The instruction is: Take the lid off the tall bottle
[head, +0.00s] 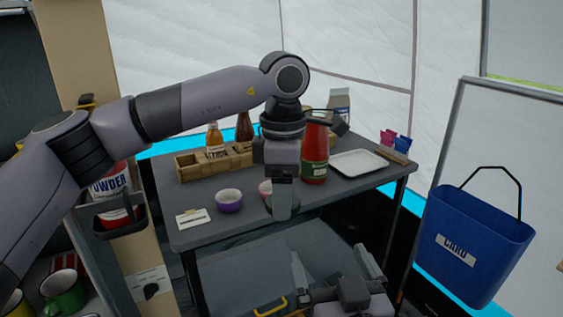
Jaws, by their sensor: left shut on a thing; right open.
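My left gripper (282,205) points down over the front of the dark table (200,235). It is shut on a grey round thing (294,208), mostly hidden by the fingers; I cannot tell if it is a lid. A tall red bottle (314,160) with a label stands upright just right of and behind this gripper; my wrist partly covers its top, so I cannot tell whether a lid is on it. A dark bottle (244,128) and an amber bottle (214,140) stand further back left. My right gripper (335,272) is open and empty, low in front of the table.
A wooden crate (190,168) is at the back left of the table. A purple bowl (229,201), a pink bowl (264,188) and a white card (192,218) are near the front. A white tray (357,163) lies right. A blue bin (475,240) hangs at far right.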

